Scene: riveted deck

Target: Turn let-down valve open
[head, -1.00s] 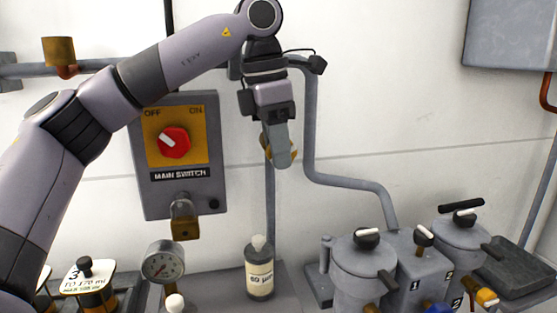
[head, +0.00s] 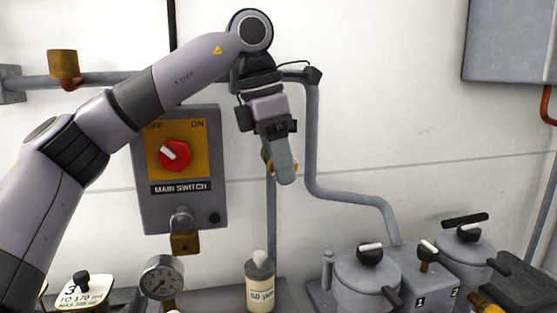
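No part in view is labelled as the let-down valve, so I cannot tell for sure which one it is. A brass-coloured part (head: 267,160) shows at the vertical grey pipe, mostly hidden behind my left gripper (head: 286,180). The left gripper points downward in front of it, and I cannot tell whether they touch. Its fingers overlap from this side, so the opening between them is hidden. My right gripper is out of view.
A main switch box (head: 212,190) with a red knob (head: 175,155) and a padlock (head: 185,242) hangs left. Below are a pressure gauge (head: 162,277) and a bottle (head: 260,285). Lidded grey vessels (head: 365,275) stand right.

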